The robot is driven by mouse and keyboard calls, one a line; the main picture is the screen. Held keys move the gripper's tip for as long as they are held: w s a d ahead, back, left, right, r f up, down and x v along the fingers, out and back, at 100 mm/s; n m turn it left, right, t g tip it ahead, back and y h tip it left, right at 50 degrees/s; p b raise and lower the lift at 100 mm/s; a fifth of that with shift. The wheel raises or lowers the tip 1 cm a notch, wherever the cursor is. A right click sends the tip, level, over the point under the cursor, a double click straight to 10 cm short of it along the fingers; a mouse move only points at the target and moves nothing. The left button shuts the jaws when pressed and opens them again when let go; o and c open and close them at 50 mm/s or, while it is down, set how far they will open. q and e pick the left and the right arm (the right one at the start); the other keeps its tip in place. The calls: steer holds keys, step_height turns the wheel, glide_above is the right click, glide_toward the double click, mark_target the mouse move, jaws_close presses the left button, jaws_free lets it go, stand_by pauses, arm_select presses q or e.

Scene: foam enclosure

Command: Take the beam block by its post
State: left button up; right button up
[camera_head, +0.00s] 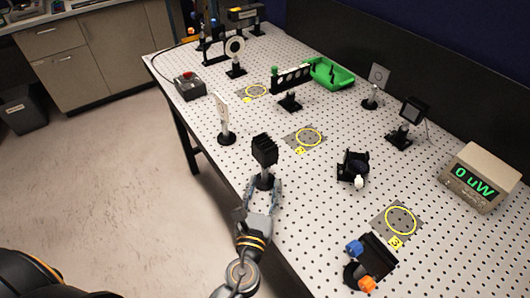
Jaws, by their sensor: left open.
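The beam block (264,150) looks like the black finned block on a short dark post, upright near the table's front edge. My left gripper (263,187) is low at its post, coming from the front. Its two fingers are spread, one on each side of the post, and I see no clear grip on it. The foot of the post is partly hidden by the fingers. My right gripper is not in view.
A white card on a post (222,115) stands left of the block. A yellow-ringed mark (308,137) lies right behind it. A black mount (353,167) stands to the right, with a power meter (480,177) beyond. A green tray (330,74) is farther back.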

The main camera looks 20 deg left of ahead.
mark_target(264, 174)
arm_select(q)
steer(key=w+p, duration=0.1)
steer(key=w, duration=0.1)
steer(key=w+a, duration=0.1)
steer(key=w, duration=0.2)
steer(key=shift+a+p, duration=0.15)
steer(key=shift+p, duration=0.2)
steer(key=shift+w, duration=0.15)
steer(key=c, duration=0.9)
jaws_close()
